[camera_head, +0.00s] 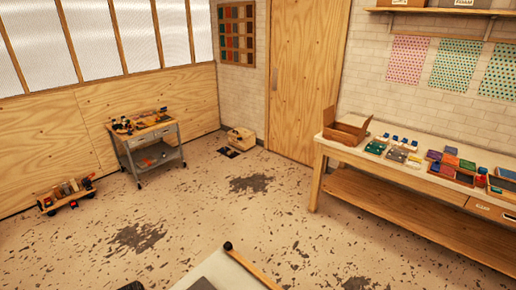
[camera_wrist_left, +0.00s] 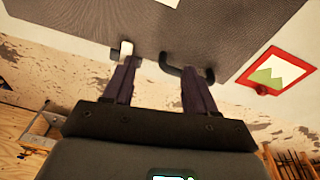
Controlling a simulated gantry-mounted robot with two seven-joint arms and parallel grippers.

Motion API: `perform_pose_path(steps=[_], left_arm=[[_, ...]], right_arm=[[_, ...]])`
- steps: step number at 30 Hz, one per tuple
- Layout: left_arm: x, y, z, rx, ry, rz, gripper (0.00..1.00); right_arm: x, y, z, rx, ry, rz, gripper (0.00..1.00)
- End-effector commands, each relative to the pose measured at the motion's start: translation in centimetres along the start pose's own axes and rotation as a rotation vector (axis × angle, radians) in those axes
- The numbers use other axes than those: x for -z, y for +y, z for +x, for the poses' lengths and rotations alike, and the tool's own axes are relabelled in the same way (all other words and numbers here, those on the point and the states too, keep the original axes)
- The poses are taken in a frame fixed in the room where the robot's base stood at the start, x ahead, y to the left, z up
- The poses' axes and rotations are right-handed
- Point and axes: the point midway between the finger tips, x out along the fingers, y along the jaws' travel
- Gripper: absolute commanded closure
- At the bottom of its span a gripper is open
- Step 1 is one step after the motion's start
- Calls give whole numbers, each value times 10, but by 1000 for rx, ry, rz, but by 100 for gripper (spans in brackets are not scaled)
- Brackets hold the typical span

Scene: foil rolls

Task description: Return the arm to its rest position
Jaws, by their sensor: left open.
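My left gripper (camera_wrist_left: 158,64) shows in the left wrist view. Its two dark fingers stand wide apart, with nothing visible held between them. A small white piece shows at the left fingertip and a black bent piece at the right fingertip; I cannot tell what they are. Beyond the fingers is a dark grey mat (camera_wrist_left: 215,28) on a pale surface. No foil roll can be made out. My right gripper is in neither view, and the left gripper is not clearly visible in the head view.
A pale table corner with a wooden edge (camera_head: 254,268) shows at the bottom of the head view. A long workbench (camera_head: 425,180) stands along the right wall. A grey cart (camera_head: 150,148) stands at the left. A red-framed picture (camera_wrist_left: 273,72) lies beside the mat. The middle floor is clear.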

Motion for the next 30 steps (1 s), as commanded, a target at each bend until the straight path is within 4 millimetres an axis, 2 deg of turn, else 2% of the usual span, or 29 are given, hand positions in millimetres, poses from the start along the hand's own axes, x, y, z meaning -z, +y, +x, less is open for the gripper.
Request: perform_pose_path(steps=[1, 5, 9, 15, 24, 25, 30], left_arm=[[-20, -15, 2, -8, 13, 102, 43], [-71, -44, -8, -42, 43, 371, 43], [-130, -76, -34, -84, 69, 648, 43], [-193, -112, -78, -140, 92, 934, 43], [-255, -153, -147, -215, 124, 1218, 43], [-249, -150, -159, -212, 126, 1211, 43], [-243, -147, -192, -211, 125, 1206, 43]], right_arm=[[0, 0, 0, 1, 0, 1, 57], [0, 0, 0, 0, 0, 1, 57], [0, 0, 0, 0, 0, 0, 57], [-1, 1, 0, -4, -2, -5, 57], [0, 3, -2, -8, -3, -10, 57], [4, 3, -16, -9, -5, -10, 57], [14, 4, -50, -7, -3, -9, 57]])
